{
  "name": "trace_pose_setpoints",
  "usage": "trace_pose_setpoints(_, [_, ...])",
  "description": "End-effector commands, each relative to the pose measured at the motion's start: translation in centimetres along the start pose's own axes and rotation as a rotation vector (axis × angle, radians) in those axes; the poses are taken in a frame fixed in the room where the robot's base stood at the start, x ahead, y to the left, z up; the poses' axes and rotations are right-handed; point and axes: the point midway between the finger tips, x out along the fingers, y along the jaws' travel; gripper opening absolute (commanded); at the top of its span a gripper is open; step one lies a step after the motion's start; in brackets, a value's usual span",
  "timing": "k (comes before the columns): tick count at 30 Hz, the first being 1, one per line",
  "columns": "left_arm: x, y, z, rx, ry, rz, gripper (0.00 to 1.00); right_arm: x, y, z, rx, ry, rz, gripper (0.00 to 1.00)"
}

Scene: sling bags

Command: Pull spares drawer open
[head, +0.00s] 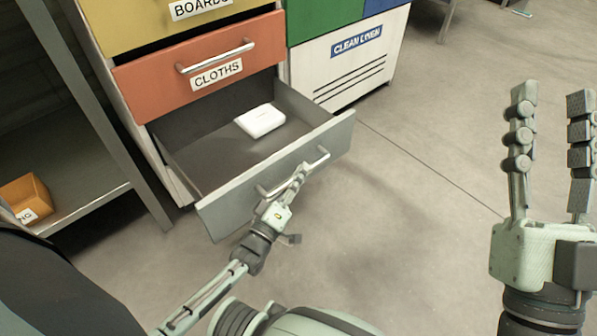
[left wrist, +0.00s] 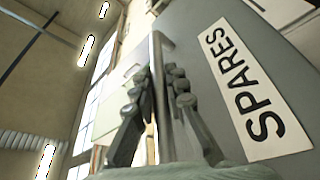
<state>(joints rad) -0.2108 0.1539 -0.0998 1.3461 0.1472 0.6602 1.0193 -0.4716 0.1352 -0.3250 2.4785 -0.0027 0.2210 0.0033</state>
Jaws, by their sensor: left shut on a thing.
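The grey spares drawer (head: 225,203) is pulled well out of the cabinet, below the orange drawer. A white box-like item (head: 260,120) lies inside it towards the back. My left gripper (head: 299,174) is shut on the bar handle (head: 318,162) on the drawer's front. The left wrist view shows the handle (left wrist: 158,90) between the fingers, beside the SPARES label (left wrist: 255,90). My right gripper (head: 549,95) is open and empty, up at the right over the floor, away from the drawer.
The orange CLOTHS drawer (head: 240,48) and the yellow BOARDS drawer (head: 125,22) sit above. A CLEAN LINEN cabinet (head: 345,65) stands to the right. A metal shelf (head: 85,205) with an orange bin (head: 25,195) is at the left. The floor at centre right is clear.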

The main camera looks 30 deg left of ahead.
Motion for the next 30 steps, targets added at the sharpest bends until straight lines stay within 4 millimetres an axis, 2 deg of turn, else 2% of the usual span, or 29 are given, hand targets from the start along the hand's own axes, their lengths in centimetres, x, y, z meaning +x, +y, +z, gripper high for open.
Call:
trace_pose_setpoints(4, [-0.1,-0.1,0.0,-0.001,0.001,-0.002,0.00,0.0,0.0,0.0,0.000,0.001,0.000,0.40])
trace_pose_setpoints(5, [-0.1,-0.1,0.0,-0.001,0.001,-0.002,0.17,0.0,0.0,0.0,0.000,0.001,0.000,0.40])
trace_pose_setpoints(9, [-0.1,-0.1,0.0,-0.001,0.000,-0.002,0.34,0.0,0.0,0.0,0.000,0.001,0.000,0.40])
trace_pose_setpoints(20, [-0.5,-0.1,0.0,0.000,-0.001,-0.002,0.34,0.0,0.0,-0.1,0.000,0.002,-0.001,0.40])
trace_pose_setpoints(23, [-1.7,-0.1,0.0,0.000,-0.002,-0.003,0.34,0.0,0.0,0.0,0.000,0.002,-0.001,0.40])
trace_pose_setpoints(30, [-6.8,-0.1,0.1,0.000,-0.003,-0.005,0.34,0.0,0.0,0.0,0.000,0.002,0.000,0.40])
